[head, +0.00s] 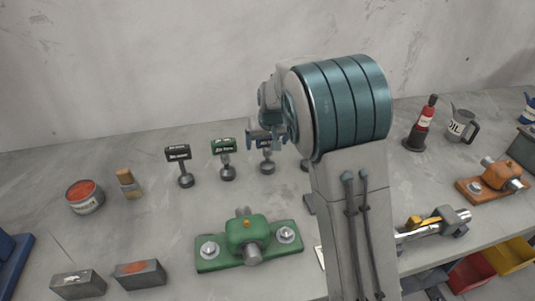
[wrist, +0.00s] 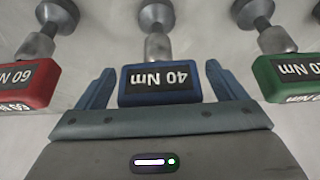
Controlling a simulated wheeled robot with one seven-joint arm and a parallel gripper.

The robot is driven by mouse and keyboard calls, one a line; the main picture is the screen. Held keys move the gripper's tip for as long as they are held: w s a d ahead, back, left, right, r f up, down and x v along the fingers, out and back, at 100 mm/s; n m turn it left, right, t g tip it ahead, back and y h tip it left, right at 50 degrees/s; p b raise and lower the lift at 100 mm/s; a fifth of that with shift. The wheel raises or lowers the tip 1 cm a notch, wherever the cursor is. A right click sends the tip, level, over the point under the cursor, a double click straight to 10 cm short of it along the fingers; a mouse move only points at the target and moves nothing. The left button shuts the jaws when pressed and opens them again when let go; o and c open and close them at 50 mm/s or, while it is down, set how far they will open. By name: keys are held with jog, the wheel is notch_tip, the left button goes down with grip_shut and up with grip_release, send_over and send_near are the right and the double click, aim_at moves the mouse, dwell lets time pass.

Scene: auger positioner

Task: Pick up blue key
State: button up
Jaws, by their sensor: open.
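The blue key (wrist: 160,83) has a blue rectangular head labelled 40 Nm and a metal shaft. In the wrist view its head lies between the two fingers of my open gripper (wrist: 159,80), with a small gap on each side. In the head view my gripper (head: 265,137) is at the key's head and hides much of it; the key's shaft and round base (head: 267,162) show below.
A green key (head: 223,147) stands left of the blue one, and a black key (head: 178,153) farther left. A red key (wrist: 28,84) stands on the other side, mostly behind my arm in the head view. A green clamp-like fixture (head: 248,236) sits in front.

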jog(key=shift+w+f, duration=0.15)
jog(key=shift+f, duration=0.2)
jog(key=shift+r, duration=0.1)
jog(key=c, duration=1.2)
jog(key=shift+o, duration=0.2)
